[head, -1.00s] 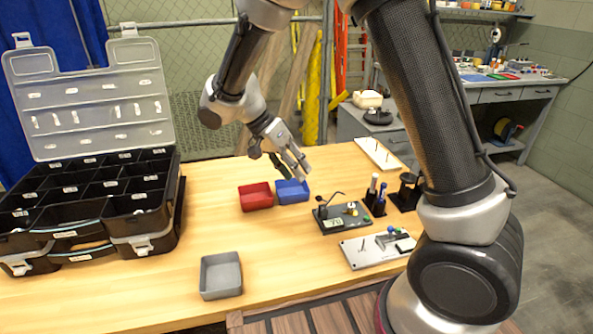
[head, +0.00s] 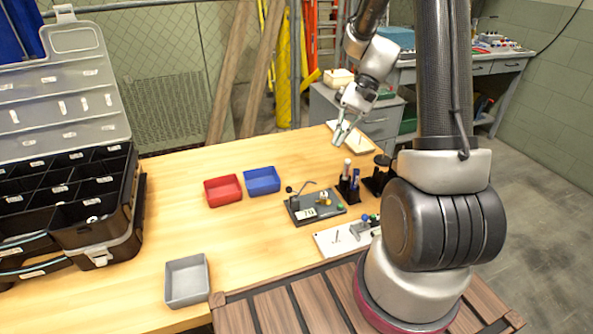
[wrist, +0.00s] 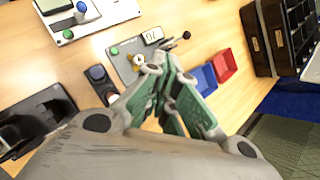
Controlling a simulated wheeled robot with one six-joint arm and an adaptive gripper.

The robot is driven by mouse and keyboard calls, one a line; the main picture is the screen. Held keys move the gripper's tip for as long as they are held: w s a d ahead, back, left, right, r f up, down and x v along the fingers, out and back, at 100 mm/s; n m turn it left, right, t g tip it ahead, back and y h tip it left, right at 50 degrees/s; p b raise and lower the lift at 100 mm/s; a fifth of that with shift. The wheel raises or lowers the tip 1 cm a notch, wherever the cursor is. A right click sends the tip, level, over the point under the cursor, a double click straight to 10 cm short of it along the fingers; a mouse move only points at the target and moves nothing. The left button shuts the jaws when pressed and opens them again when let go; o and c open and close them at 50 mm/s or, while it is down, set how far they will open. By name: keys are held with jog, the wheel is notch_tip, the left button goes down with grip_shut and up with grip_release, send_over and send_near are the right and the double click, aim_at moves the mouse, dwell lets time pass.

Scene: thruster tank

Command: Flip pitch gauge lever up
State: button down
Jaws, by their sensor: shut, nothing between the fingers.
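The pitch gauge (head: 334,212) is a dark plate on the table with a small display (head: 306,214), a brass-coloured part and a green button. A thin bent lever (head: 305,187) with a dark knob stands at its back left; its exact tilt is hard to tell. In the wrist view the gauge (wrist: 122,48) lies beyond the fingertips, partly hidden by them, with a dark knob (wrist: 187,35) at its right end. My gripper (head: 342,138) is shut and empty, in the air above and behind the gauge, apart from it. It also shows in the wrist view (wrist: 165,70).
Red (head: 223,191) and blue (head: 262,181) trays lie left of the gauge. Pen holders (head: 348,187) stand to its right, and a pale lever plate (head: 330,244) in front. A grey tray (head: 187,280) and black organiser (head: 120,240) are farther left.

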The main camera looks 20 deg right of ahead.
jog(key=a+f+n, duration=0.4)
jog(key=a, duration=0.2)
jog(key=s+a+f+n+y, duration=0.1)
jog(key=a+f+n, duration=0.3)
jog(key=a, duration=0.3)
jog(key=shift+f+n+t+y, duration=0.15)
jog(key=shift+n+t+y, duration=0.15)
jog(key=shift+t, duration=0.1)
jog(key=shift+a+h, duration=0.15)
jog(key=shift+h, duration=0.25)
